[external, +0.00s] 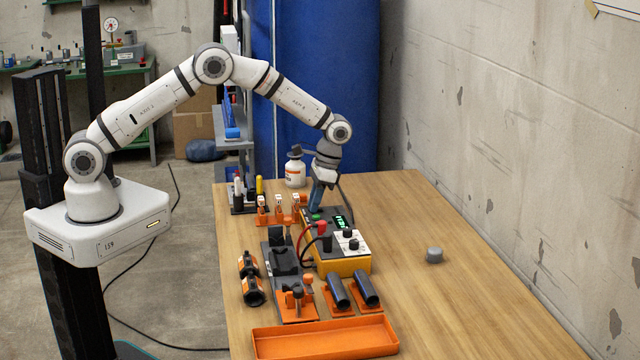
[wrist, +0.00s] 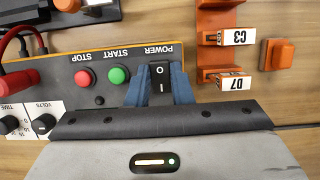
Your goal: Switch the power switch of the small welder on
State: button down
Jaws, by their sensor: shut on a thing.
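The small welder (external: 343,266) stands on the bench, a yellow box with a dark top panel. A display (external: 342,221) on it glows green. My gripper (external: 316,205) points down at the panel's far end. In the wrist view the lettering is upside down. The black power switch (wrist: 160,72), a rocker with I and O marks, sits between my blue fingers (wrist: 159,88), which are shut on it. The green START button (wrist: 119,74) and red STOP button (wrist: 85,78) are left of the fingers. The rocker's tilt is hard to tell.
Orange holders tagged C3 (wrist: 229,37) and D7 (wrist: 228,82) stand close to the welder. A white bottle (external: 295,173) is behind it. Dark pipes (external: 367,287) and an orange tray (external: 325,342) are in front. A grey cap (external: 434,256) sits on the mostly clear right side.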

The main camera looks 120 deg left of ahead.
aim_at(323, 212)
jog(key=c, duration=1.3)
grip_release()
jog(key=shift+b+v, duration=0.6)
jog(key=shift+v, duration=3.3)
jog(key=d+r+m+t+y, duration=0.1)
jog(key=d+r, duration=0.4)
jog(key=d, duration=0.3)
jog(key=w+d+r+m, duration=0.1)
jog(key=d+r+m, duration=0.1)
jog(key=d+r, duration=0.5)
jog(key=d+r+m+t+y, duration=0.1)
jog(key=d+r, duration=0.2)
jog(key=d, duration=0.7)
jog(key=s+d+r+m+t, duration=0.25)
jog(key=s+d, duration=0.45)
jog(key=d, duration=0.6)
jog(key=s+d, duration=0.3)
jog(key=s, duration=0.1)
jog(key=s+d+f+m, duration=0.1)
jog(key=s+d, duration=0.1)
jog(key=s, duration=0.1)
jog(key=s+d+f+m+t, duration=0.1)
jog(key=s+d, duration=0.2)
jog(key=s, duration=0.1)
jog(key=shift+s+d+m, duration=0.25)
jog(key=shift+s+d, duration=0.05)
